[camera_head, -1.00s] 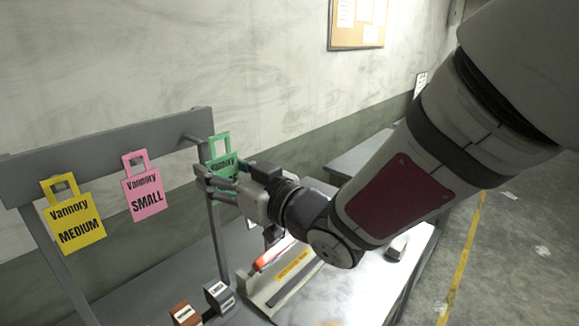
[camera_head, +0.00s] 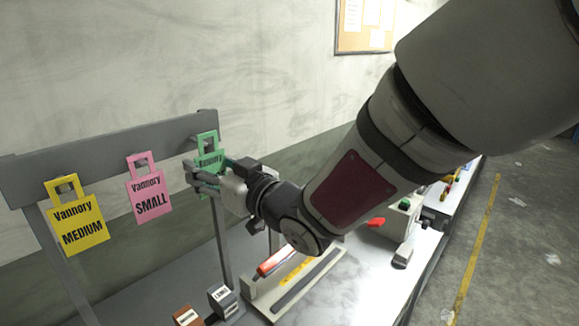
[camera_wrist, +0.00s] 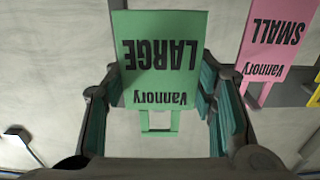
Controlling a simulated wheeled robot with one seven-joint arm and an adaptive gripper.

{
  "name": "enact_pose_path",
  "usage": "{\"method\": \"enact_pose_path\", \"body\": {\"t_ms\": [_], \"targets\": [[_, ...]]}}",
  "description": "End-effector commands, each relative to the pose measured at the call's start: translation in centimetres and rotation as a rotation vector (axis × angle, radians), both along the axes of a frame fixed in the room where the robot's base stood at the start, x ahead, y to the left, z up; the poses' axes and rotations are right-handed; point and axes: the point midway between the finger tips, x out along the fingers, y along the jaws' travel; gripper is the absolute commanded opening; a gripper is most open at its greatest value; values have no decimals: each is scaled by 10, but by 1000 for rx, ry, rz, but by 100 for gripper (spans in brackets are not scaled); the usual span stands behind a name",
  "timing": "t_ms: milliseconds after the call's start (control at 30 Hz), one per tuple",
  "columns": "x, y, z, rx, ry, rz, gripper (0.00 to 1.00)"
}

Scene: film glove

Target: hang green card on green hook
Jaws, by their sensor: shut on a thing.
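The green card (camera_head: 208,159), with a handle loop at its top, is upright in front of the right end of the grey rack bar (camera_head: 115,147). My gripper (camera_head: 205,178) is shut on it from the right. In the wrist view the card (camera_wrist: 165,50) appears upside down, reading "Vannory LARGE", with my gripper's fingers (camera_wrist: 165,85) on both sides. The handle loop overlaps the bar's right end in the head view. The hook there is hidden, and I cannot tell whether the loop is around it.
A pink SMALL card (camera_head: 149,190) and a yellow MEDIUM card (camera_head: 77,222) hang on the bar to the left. Below are small labelled blocks (camera_head: 222,298) and a tray (camera_head: 290,285) with a red-handled item. The wall stands behind the rack.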

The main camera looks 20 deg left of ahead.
Motion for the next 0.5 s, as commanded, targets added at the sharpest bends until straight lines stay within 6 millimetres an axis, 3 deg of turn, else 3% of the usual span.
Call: {"method": "enact_pose_path", "body": {"t_ms": [500], "targets": [[14,23,-8,0,0,-1,41]]}}
